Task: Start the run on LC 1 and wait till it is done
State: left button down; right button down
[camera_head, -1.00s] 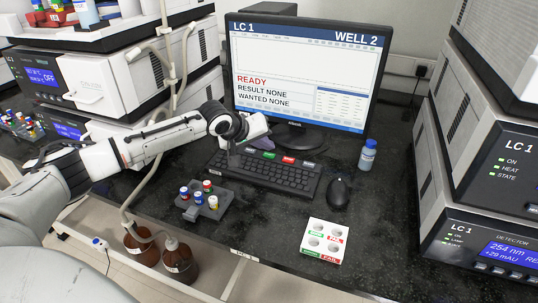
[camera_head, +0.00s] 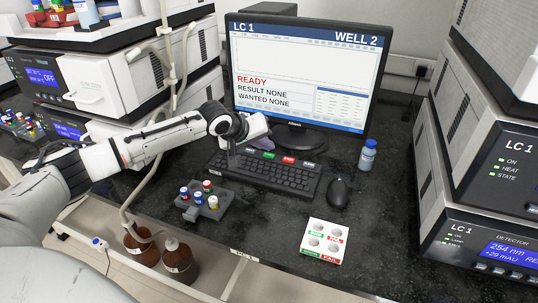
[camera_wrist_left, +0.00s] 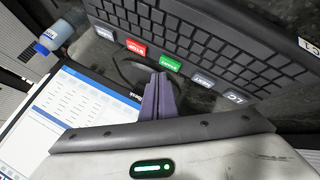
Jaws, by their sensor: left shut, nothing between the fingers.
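The monitor (camera_head: 305,75) is headed LC 1 and WELL 2. It reads READY, RESULT NONE and WANTED NONE. The black keyboard (camera_head: 265,175) lies in front of it, with coloured labelled keys along its back edge. The green START key (camera_wrist_left: 170,64) and red STOP key (camera_wrist_left: 136,47) show in the left wrist view, with grey keys on either side. My left gripper (camera_head: 260,143) is shut and empty at the keyboard's back edge. Its purple fingertips (camera_wrist_left: 161,76) appear right beside the green key; I cannot tell whether they touch it. My right gripper is not in view.
A grey rack (camera_head: 191,214) with several capped vials stands left of a white PASS/FAIL tray (camera_head: 313,252). A mouse (camera_head: 339,191) and a blue-capped bottle (camera_head: 367,156) are right of the keyboard. LC 1 instrument stacks (camera_head: 505,160) stand at right.

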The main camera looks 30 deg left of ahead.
pick_arm(q)
jog(key=shift+f, duration=0.2)
dwell(0.4)
jog(key=shift+f, duration=0.15)
jog(key=shift+f, duration=0.5)
dwell(0.8)
jog(key=shift+r+p, duration=0.1)
jog(key=shift+p, duration=0.3)
jog(key=shift+r+p, duration=0.75)
jog(key=shift+p, duration=0.3)
notch_tip(320, 180, up, 5)
jog(key=p, duration=0.5)
jog(key=shift+p, duration=0.3)
